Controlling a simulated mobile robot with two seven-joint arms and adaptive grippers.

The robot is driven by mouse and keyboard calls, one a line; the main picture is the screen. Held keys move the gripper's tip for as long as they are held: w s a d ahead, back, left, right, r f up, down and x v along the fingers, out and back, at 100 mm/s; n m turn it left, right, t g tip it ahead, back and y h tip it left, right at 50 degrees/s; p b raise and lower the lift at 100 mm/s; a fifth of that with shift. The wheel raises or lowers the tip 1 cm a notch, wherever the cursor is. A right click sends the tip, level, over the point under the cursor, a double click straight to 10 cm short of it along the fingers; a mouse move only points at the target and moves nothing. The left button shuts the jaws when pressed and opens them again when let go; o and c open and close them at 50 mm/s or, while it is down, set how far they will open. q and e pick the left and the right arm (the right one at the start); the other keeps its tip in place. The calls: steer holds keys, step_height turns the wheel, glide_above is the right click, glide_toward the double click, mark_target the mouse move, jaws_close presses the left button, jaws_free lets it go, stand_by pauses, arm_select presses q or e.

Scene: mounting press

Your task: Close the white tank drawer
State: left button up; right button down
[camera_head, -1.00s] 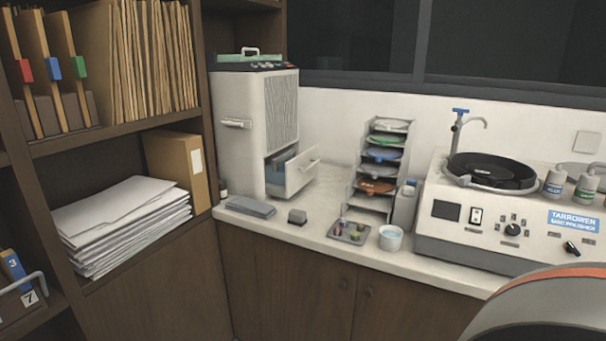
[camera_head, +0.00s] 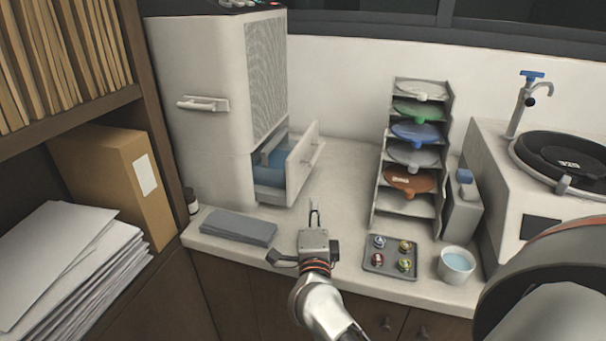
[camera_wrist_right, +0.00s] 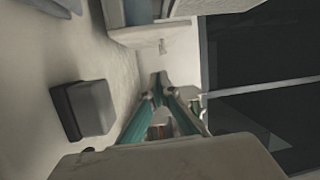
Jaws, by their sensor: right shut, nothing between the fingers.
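The white tank drawer (camera_head: 302,163) stands pulled out of the lower right side of the tall white cabinet (camera_head: 215,110), with bluish contents showing inside. Its front has a bar handle. My right gripper (camera_head: 314,212) is shut and empty, above the counter in front of the drawer. It appears apart from the drawer front. My left gripper is not in view.
A grey flat pad (camera_head: 238,227) lies left of my gripper. A small tray with colored pieces (camera_head: 392,256), a white cup (camera_head: 456,266) and a rack of discs (camera_head: 410,160) stand to the right. A dark grey block (camera_wrist_right: 84,109) shows in the right wrist view.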

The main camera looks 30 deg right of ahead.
steer(key=w+d+m+g+b, duration=0.1)
steer(key=w+d, duration=0.3)
steer(key=w, duration=0.8)
steer(key=shift+w+f+m, duration=0.15)
steer(key=shift+f+m, duration=0.15)
steer(key=shift+f, duration=0.05)
